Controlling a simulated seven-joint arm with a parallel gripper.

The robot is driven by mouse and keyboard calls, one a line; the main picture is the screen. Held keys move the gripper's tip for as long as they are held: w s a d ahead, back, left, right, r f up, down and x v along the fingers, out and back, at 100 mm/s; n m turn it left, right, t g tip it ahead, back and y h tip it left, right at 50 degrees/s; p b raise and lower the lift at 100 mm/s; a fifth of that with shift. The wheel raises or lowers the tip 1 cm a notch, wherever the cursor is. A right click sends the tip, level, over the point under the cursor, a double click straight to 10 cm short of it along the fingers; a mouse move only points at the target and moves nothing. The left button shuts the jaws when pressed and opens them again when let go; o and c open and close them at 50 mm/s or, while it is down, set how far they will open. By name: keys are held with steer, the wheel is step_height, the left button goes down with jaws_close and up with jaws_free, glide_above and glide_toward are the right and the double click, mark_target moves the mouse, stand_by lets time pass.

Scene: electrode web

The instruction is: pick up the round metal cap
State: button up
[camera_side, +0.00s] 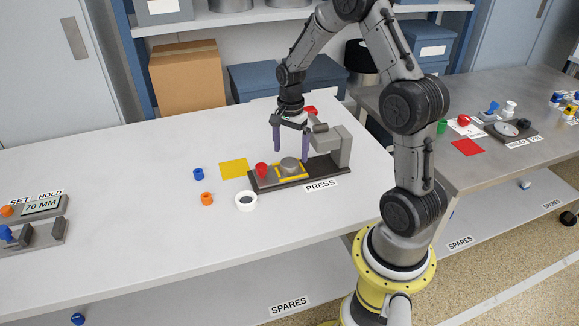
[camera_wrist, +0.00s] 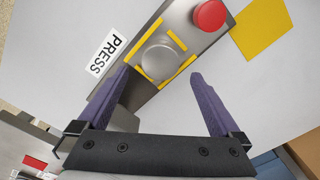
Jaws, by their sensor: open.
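The round metal cap (camera_side: 290,165) is a grey disc on the dark base of the press, inside a yellow outlined square. In the wrist view the cap (camera_wrist: 159,58) sits just beyond the fingertips, roughly midway between them. My gripper (camera_side: 291,155) is open and empty, pointing down at the press. Its two purple fingers (camera_wrist: 162,75) stand apart, with the cap between their lines of reach in the wrist view. I cannot tell exactly how high the tips are above the base.
A red button (camera_side: 262,170) is beside the cap on the press base (camera_side: 265,183). The press's grey upright (camera_side: 341,147) stands close on the right. A yellow sheet (camera_side: 234,168), blue and orange pieces and a white ring (camera_side: 246,201) lie to the left.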

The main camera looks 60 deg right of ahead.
mark_target(290, 161)
steer(key=shift+f, duration=1.9)
steer(key=shift+r, duration=0.1)
steer(key=c, duration=1.5)
